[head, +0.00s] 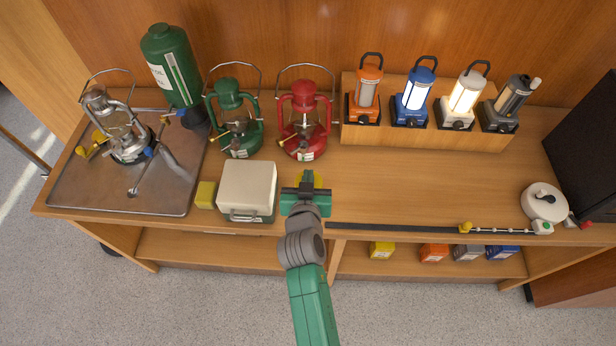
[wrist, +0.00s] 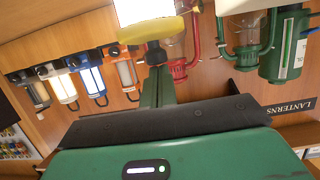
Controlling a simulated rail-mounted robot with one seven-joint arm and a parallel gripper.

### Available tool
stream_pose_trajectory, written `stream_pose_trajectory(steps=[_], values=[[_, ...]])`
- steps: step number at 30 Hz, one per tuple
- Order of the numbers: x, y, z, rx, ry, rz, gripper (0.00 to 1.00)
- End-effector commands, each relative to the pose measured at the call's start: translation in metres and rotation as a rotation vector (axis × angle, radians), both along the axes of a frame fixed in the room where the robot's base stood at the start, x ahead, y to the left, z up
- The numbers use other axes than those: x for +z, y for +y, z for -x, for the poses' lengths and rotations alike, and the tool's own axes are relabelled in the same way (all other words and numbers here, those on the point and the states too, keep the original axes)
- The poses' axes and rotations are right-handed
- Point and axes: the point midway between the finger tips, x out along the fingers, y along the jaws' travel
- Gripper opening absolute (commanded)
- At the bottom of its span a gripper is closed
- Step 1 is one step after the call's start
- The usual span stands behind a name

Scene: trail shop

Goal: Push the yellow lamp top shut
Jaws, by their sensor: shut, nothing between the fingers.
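The yellow lamp (head: 318,180) is mostly hidden under my gripper in the head view; only a yellow edge shows, near the front of the bench. In the wrist view, which is upside down, its yellow top (wrist: 158,28) carries a small dark knob. A bright white lit part (wrist: 143,8) shows on the other side of the yellow top, cut off by the frame edge. My gripper (head: 306,188) is shut and empty. Its green fingers (wrist: 157,88) point at the knob in the wrist view. I cannot tell whether they touch it.
A white box stove (head: 247,190) stands left of my gripper, with a yellow block (head: 205,195) beside it. Red (head: 304,122) and green (head: 236,122) lanterns stand behind. Several lamps stand on a wooden riser (head: 430,139) at back right. The bench's right middle is clear.

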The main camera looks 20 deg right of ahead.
Motion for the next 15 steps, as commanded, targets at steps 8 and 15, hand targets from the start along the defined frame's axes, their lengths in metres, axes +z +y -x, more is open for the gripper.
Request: stream_pose_trajectory(steps=[8, 15], values=[[-0.056, 0.0, 0.0, 0.0, 0.001, 0.0, 0.0], [-0.067, 0.0, 0.0, 0.0, 0.003, -0.001, 0.0]])
